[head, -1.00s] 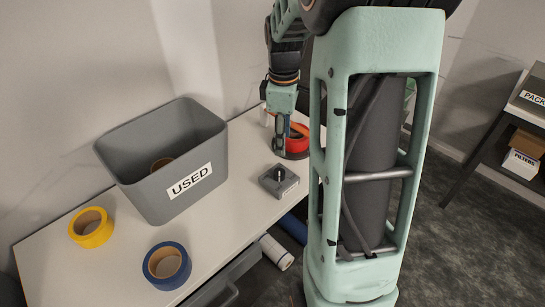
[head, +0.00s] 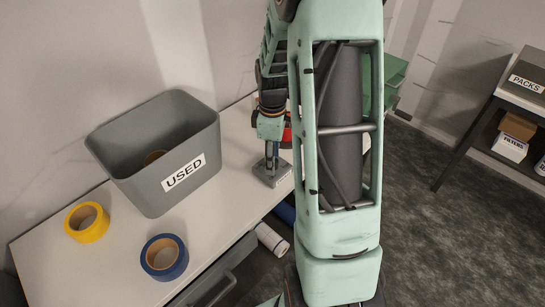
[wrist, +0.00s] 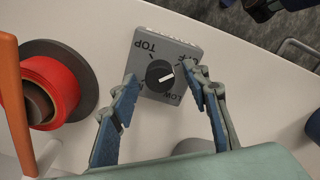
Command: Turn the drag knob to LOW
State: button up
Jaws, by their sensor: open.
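The drag knob (wrist: 160,76) is a round black knob with a white pointer bar, on a grey box (wrist: 173,48) marked TOP, OFF and LOW. In the wrist view the bar lies nearly sideways, its right end between OFF and LOW. My gripper (wrist: 160,79) is open, with its blue-padded fingers on either side of the knob and visible gaps to it. In the head view my gripper (head: 271,160) points down over the grey box (head: 272,179) and hides the knob. I cannot tell the fingertips' exact height.
A red tape roll (wrist: 55,85) on a dark round base stands left of the box in the wrist view. The USED bin (head: 155,190), a yellow tape roll (head: 87,222) and a blue one (head: 164,257) are farther left on the white bench (head: 115,260). A drawer handle (head: 217,290) juts from the front.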

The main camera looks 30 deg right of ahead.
jog(key=c, duration=1.2)
jog(key=shift+o, duration=0.2)
jog(key=shift+m, duration=0.4)
jog(key=m+b, duration=0.1)
jog(key=m, duration=0.2)
jog(key=shift+m+b, duration=0.3)
jog(key=shift+b, duration=0.1)
jog(key=m+b, duration=0.1)
jog(key=m, duration=0.3)
jog(key=shift+m, duration=0.3)
jog(key=m, duration=0.4)
jog(key=shift+b, duration=0.3)
jog(key=m, duration=0.4)
jog(key=shift+m, duration=0.3)
